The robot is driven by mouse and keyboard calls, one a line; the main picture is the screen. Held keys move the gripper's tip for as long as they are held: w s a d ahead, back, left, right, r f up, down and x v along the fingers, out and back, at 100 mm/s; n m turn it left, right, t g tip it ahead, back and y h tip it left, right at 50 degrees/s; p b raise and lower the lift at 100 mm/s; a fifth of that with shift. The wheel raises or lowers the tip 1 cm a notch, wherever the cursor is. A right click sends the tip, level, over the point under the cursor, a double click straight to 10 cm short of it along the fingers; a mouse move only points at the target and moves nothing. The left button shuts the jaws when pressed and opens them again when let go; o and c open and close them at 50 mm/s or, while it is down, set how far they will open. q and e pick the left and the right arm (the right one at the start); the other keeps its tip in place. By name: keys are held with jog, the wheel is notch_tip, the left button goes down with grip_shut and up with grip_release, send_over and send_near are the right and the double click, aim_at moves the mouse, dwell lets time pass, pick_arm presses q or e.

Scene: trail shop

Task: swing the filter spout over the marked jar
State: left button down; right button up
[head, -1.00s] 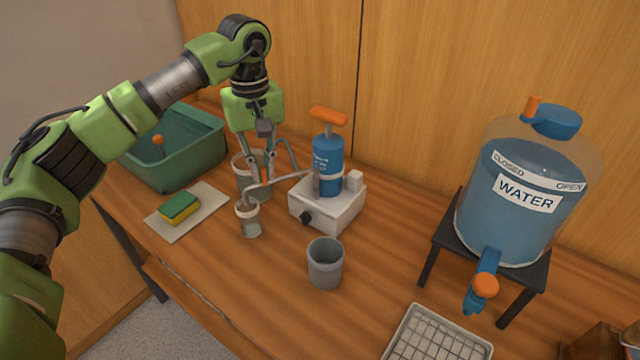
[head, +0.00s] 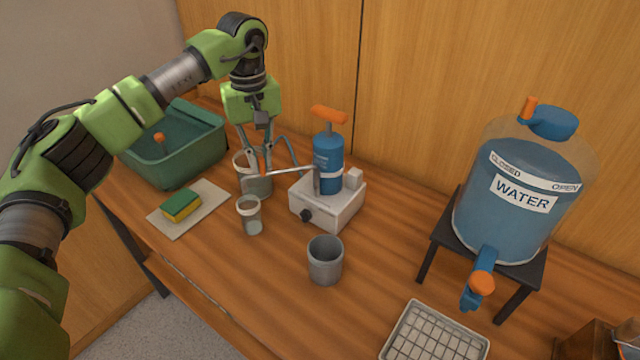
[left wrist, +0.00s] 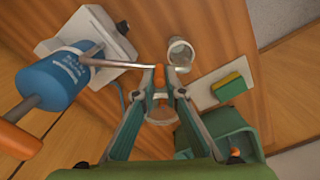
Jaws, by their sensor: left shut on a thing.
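The blue filter (head: 327,165) stands on a white base, with an orange handle on top. Its thin metal spout (head: 292,172) points left; it also shows in the left wrist view (left wrist: 120,64). My left gripper (head: 261,174) is shut on the spout near its outer end, at an orange tab (left wrist: 159,74). In the head view the spout end crosses in front of the larger jar (head: 250,187), behind the small clear jar (head: 250,217). In the wrist view it lies beside the small jar's rim (left wrist: 180,50). I cannot make out a mark on either jar. My right gripper is out of view.
A grey cup (head: 325,262) stands in front of the filter. A yellow-green sponge (head: 181,206) lies on a pale mat left of the jars, with a green basin (head: 170,165) behind. A water dispenser (head: 510,205) on a black stand and a wire rack (head: 436,335) are at right.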

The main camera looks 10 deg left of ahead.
pick_arm(q)
jog(key=c, duration=1.8)
grip_release()
jog(key=shift+w+d, duration=0.1)
notch_tip(320, 180, up, 9)
jog(key=p, duration=0.7)
jog(key=shift+r+p, duration=0.1)
jog(key=shift+p, duration=0.25)
